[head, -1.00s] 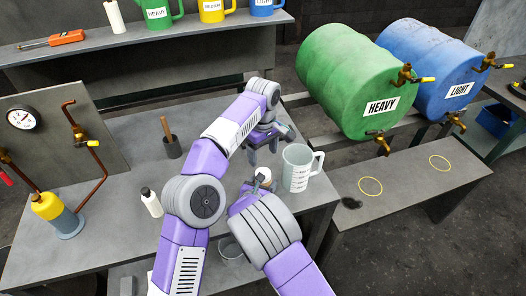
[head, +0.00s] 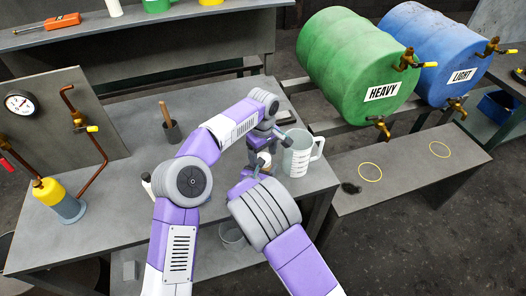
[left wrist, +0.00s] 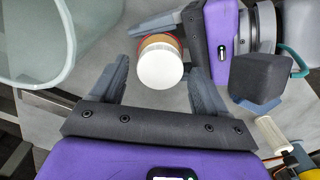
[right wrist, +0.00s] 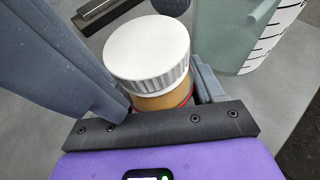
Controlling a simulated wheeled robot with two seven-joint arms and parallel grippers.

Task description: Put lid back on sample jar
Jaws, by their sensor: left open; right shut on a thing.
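The sample jar (right wrist: 165,101) has an amber body with a red band and stands upright in my right gripper (right wrist: 165,105), which is shut on it. The white ribbed lid (right wrist: 148,50) sits on top of the jar and looks level. It also shows in the left wrist view (left wrist: 160,69) and, small, in the head view (head: 264,159). My left gripper (left wrist: 155,80) is open; the lid shows beyond and between its spread fingers, apart from them. In the head view my left gripper (head: 266,140) is just above the jar. My right gripper's fingers are mostly hidden there.
A clear measuring jug (head: 298,155) stands close to the right of the jar. The bench's middle left is clear.

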